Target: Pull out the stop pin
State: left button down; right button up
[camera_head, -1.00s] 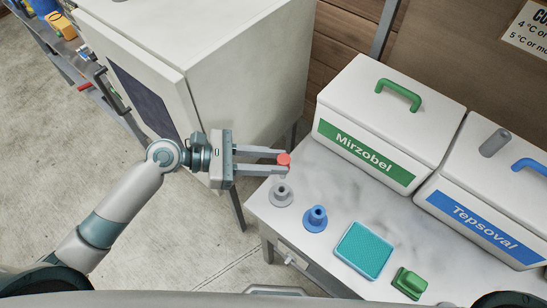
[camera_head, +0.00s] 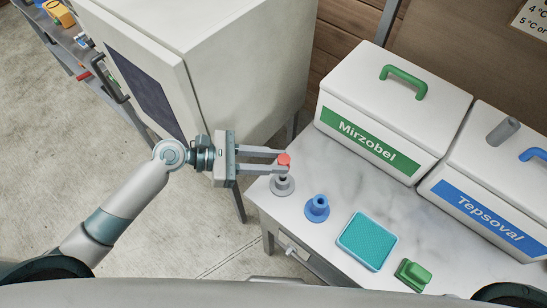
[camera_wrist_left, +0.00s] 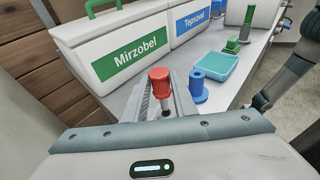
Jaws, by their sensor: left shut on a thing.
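The red-headed pin (camera_head: 284,160) has a short dark shank below its head. My left gripper (camera_head: 282,161) is shut on it, with one finger on each side. The pin is upright above the grey flanged holder (camera_head: 283,187) at the left corner of the table. Whether its tip is inside the holder or just over it I cannot tell. In the left wrist view the red head (camera_wrist_left: 159,75) stands up between the fingers, and the holder is mostly hidden. My right gripper is not visible.
A blue flanged piece (camera_head: 316,207), a teal tray (camera_head: 367,241) and a green block (camera_head: 412,275) lie along the table's front. The white Mirzobel crate (camera_head: 440,105) and Tepsoval crate (camera_head: 495,175) stand behind. A white cabinet (camera_head: 240,60) stands close behind my gripper.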

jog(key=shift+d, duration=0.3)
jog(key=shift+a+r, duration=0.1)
pick_arm(q)
jog(key=shift+p, duration=0.5)
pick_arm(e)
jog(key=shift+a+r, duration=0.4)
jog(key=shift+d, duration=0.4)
pick_arm(q)
jog(key=shift+p, duration=0.4)
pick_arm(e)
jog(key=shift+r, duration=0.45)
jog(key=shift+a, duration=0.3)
pick_arm(q)
jog(key=shift+p, duration=0.45)
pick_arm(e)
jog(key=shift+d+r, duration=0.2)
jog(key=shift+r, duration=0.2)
